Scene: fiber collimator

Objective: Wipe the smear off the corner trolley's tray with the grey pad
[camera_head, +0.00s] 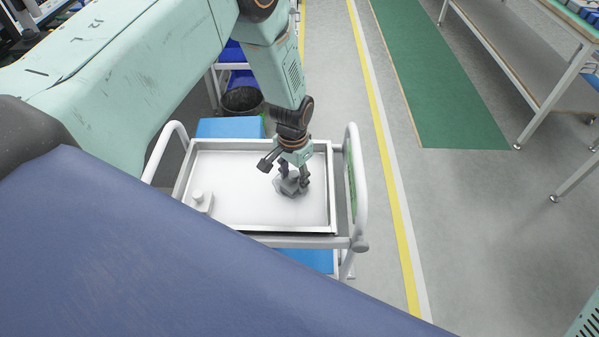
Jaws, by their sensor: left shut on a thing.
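The corner trolley's tray (255,212) is white with a raised rim and lies below my left arm. My left gripper (291,180) points down over the right half of the tray. It is shut on the grey pad (291,187), which is low at the tray surface; I cannot tell if it touches. No smear shows on the bare part of the tray; the surface under the pad and gripper is hidden. My right gripper is not in view.
A small white knobbed object (199,199) stands at the tray's left. Trolley handles (356,185) rise at both sides. A dark bin (242,101) stands behind. A workbench (535,60) is at the upper right, with open floor between.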

